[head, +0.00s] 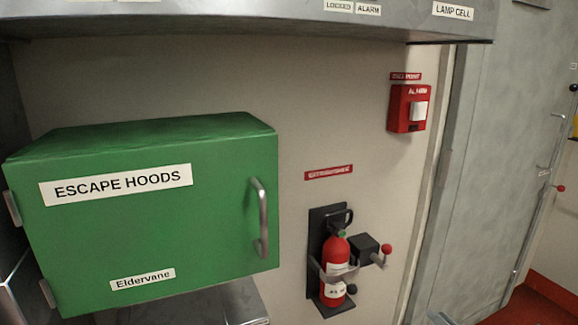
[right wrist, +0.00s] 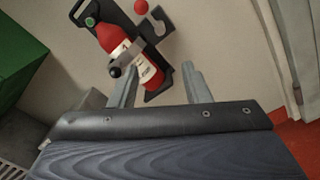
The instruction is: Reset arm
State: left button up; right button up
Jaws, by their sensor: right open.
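My right gripper (right wrist: 159,78) shows in the right wrist view with its two grey fingers apart and nothing held between them. Beyond the fingers, a red fire extinguisher (right wrist: 124,53) hangs in its dark wall bracket. In the head view the extinguisher (head: 335,262) is upright on the wall, right of the green box. In the head view, at most a small grey tip at the bottom edge may belong to my right gripper. I do not make out my left gripper in either view.
A closed green ESCAPE HOODS box (head: 221,182) with a metal handle (head: 260,218) juts out at left. A red alarm box (head: 408,108) is on the wall. A red-knobbed lever (head: 386,250) sits beside the extinguisher. A grey labelled shelf (head: 250,22) overhangs the top.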

jog(key=s+a+r+n+g+y+p, duration=0.3)
jog(key=s+a+r+n+g+p, duration=0.2)
jog(key=s+a+r+n, duration=0.35)
jog(key=s+a+r+n+g+y+p, duration=0.2)
jog(key=s+a+r+n+g+p, duration=0.35)
jog(key=a+r+n, duration=0.55)
pick_arm(q)
notch_tip(320, 180, up, 18)
jog(key=p, duration=0.7)
jog(key=shift+f, duration=0.2)
pick_arm(e)
jog(key=s+d+r+n+h, duration=0.2)
jog(key=s+n+h, duration=0.2)
jog(key=s+n, duration=0.3)
jog(key=s+d+r+n+h, duration=0.2)
jog(key=s+n+h, duration=0.2)
jog(key=n, duration=0.6)
jog(key=s, duration=0.2)
jog(key=shift+s+d, duration=0.25)
jog(key=shift+s, duration=0.1)
jog(key=shift+g, duration=0.25)
